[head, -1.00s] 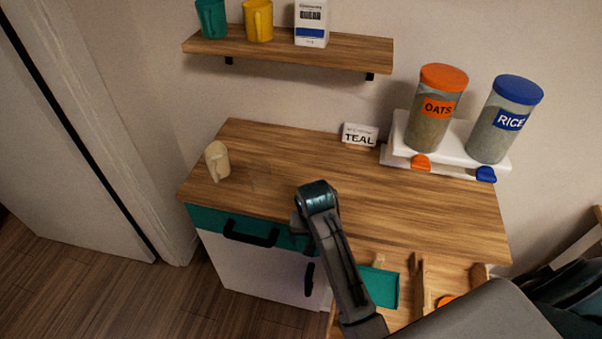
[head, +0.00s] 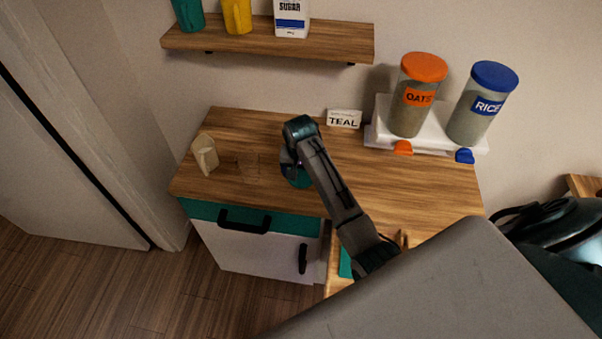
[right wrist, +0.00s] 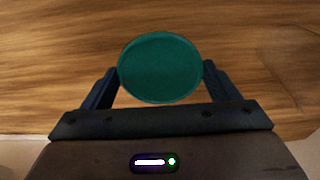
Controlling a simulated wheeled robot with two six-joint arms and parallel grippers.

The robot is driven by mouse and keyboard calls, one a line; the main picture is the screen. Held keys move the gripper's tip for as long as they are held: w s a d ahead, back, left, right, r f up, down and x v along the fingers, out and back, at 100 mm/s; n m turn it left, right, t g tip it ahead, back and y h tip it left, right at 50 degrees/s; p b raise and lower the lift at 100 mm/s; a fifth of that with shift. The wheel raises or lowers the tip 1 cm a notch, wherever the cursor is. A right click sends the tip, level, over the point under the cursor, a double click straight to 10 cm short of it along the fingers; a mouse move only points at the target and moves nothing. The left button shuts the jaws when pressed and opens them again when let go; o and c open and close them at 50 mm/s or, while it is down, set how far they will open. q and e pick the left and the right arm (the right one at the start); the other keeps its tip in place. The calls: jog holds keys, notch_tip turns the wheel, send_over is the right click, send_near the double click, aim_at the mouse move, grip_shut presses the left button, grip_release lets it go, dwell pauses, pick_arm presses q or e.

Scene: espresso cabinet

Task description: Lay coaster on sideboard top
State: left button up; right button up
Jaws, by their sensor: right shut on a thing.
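A round teal coaster (right wrist: 160,66) sits between the two fingers of my right gripper (right wrist: 160,78), which is shut on its edges. In the head view the coaster (head: 298,178) shows partly below the right gripper (head: 291,165), over the front part of the wooden sideboard top (head: 400,180). The wrist view shows wood grain behind the coaster. I cannot tell whether the coaster touches the wood. My left gripper is not in view.
A TEAL card (head: 344,118) stands at the back. OATS (head: 416,97) and RICE (head: 481,105) jars stand on a white stand (head: 439,137). A shelf (head: 270,42) hangs above.

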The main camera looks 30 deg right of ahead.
aim_at(301, 174)
jog(key=shift+w+d, duration=0.1)
jog(key=shift+w, duration=0.15)
notch_tip(301, 174, down, 3)
jog(key=shift+w+r+p, duration=0.15)
jog(key=shift+p, duration=0.9)
jog(key=shift+f, duration=0.45)
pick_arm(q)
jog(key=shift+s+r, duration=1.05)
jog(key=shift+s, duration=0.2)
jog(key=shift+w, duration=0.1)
pick_arm(e)
jog(key=shift+f, duration=0.1)
jog(key=o, duration=0.9)
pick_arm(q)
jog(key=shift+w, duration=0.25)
pick_arm(e)
jog(key=shift+o, duration=0.2)
